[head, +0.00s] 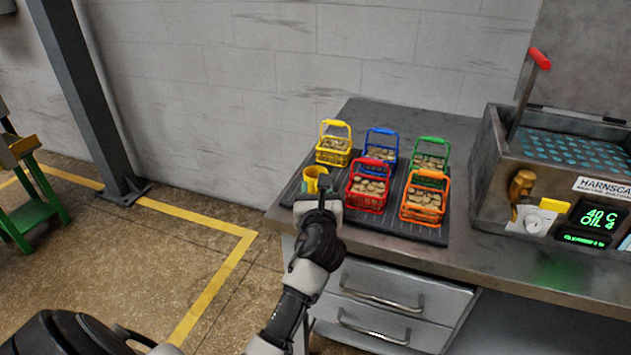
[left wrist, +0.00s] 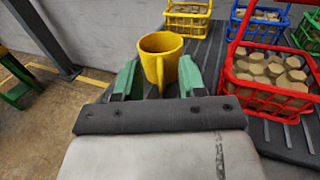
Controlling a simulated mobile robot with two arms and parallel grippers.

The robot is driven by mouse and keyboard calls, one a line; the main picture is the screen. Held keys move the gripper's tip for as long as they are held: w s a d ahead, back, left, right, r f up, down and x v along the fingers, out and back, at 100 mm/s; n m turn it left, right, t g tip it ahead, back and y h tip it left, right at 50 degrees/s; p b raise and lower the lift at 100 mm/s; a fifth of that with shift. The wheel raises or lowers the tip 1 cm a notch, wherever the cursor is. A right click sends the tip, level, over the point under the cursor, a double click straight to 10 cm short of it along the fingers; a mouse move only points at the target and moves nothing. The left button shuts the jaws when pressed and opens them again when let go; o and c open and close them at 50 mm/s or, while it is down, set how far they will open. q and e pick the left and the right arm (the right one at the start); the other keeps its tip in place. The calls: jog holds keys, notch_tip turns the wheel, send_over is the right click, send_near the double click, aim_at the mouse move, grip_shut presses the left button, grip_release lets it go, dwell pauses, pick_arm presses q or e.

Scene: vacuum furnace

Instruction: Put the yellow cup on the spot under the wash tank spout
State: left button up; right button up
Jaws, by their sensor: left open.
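The yellow cup (head: 312,176) stands upright at the left end of the dark ribbed mat, and it also shows in the left wrist view (left wrist: 163,43). Its handle faces my wrist. My left gripper (head: 318,194) is open at the cup's near side; in the left wrist view its green fingers (left wrist: 160,82) stand on either side of the handle. I cannot tell whether they touch it. The wash tank (head: 487,165) stands at the right, with a brass spout (head: 521,186) on its front. I cannot clearly make out a marked spot below the spout. My right gripper is not in view.
Yellow (head: 334,150), blue (head: 381,147), green (head: 430,156), red (head: 367,190) and orange (head: 426,203) baskets of parts crowd the mat (head: 400,229) right of the cup. Bare bench top (head: 480,262) lies before the tank. Drawers (head: 390,297) are below.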

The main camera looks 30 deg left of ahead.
pick_arm(q)
jog(key=shift+w+a, duration=0.35)
jog(key=shift+w, duration=0.15)
grip_shut()
jog(key=shift+r, duration=0.1)
